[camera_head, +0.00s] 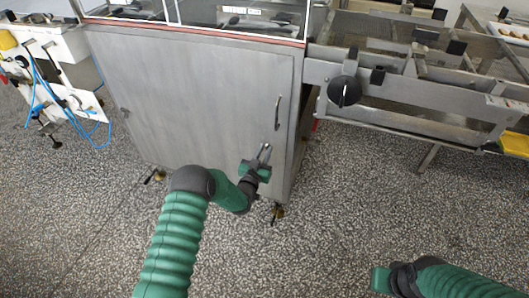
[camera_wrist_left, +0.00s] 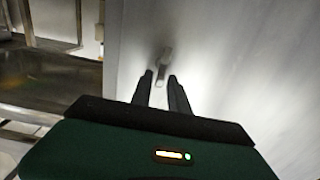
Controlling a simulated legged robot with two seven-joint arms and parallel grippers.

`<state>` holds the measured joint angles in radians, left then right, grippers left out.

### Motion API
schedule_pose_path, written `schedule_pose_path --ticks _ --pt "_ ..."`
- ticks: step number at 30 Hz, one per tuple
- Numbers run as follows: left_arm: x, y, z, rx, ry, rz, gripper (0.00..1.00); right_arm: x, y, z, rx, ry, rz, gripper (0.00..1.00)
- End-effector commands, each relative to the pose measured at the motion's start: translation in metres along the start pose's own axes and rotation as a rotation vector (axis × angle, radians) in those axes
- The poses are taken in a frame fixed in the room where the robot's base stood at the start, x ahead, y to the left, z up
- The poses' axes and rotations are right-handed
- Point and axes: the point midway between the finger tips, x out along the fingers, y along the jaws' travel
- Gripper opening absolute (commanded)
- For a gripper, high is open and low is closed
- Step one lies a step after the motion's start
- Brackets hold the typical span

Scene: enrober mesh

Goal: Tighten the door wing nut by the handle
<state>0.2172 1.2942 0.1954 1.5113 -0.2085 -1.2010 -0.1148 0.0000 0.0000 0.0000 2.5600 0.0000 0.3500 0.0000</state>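The cabinet door (camera_head: 205,95) is a flat grey metal panel with a vertical handle (camera_head: 278,112) near its right edge. My left gripper (camera_head: 265,150) is just below the handle in the head view, close to the door. In the left wrist view, its dark fingers (camera_wrist_left: 161,77) are apart and point at a small grey metal piece (camera_wrist_left: 163,61) on the door. The piece looks like the wing nut; its lower end shows between the fingertips, and contact cannot be told. In the head view the gripper hides it. My right gripper (camera_head: 385,279) is low at the right, its fingers unclear.
A metal conveyor frame with a black knob (camera_head: 344,91) stands right of the cabinet. A white unit with blue hoses (camera_head: 50,85) is at the left. The cabinet stands on feet (camera_head: 277,212), and the speckled floor (camera_head: 330,220) in front is clear.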

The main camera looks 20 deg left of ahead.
Motion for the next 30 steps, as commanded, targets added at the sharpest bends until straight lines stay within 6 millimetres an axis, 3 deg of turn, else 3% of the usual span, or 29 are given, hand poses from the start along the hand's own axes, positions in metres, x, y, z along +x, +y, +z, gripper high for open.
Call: schedule_pose_path --ticks 1,4,20,30 --pt "-0.0001 -0.0001 0.0002 0.000 0.000 0.000 0.13 0.0000 0.0000 0.0000 0.000 0.000 0.000 0.00" --pt "-0.0002 -0.0001 0.0003 0.000 0.000 0.000 0.00 0.0000 0.0000 0.0000 0.000 0.000 0.000 0.00" --pt "-0.0003 0.0010 0.0004 0.036 -0.001 0.000 0.00 -0.0005 0.0000 -0.0001 0.000 0.000 0.000 0.00" --pt "-0.0003 0.0057 0.0009 0.244 -0.001 0.003 0.00 -0.0024 0.0000 -0.0006 0.000 0.000 0.000 0.00"
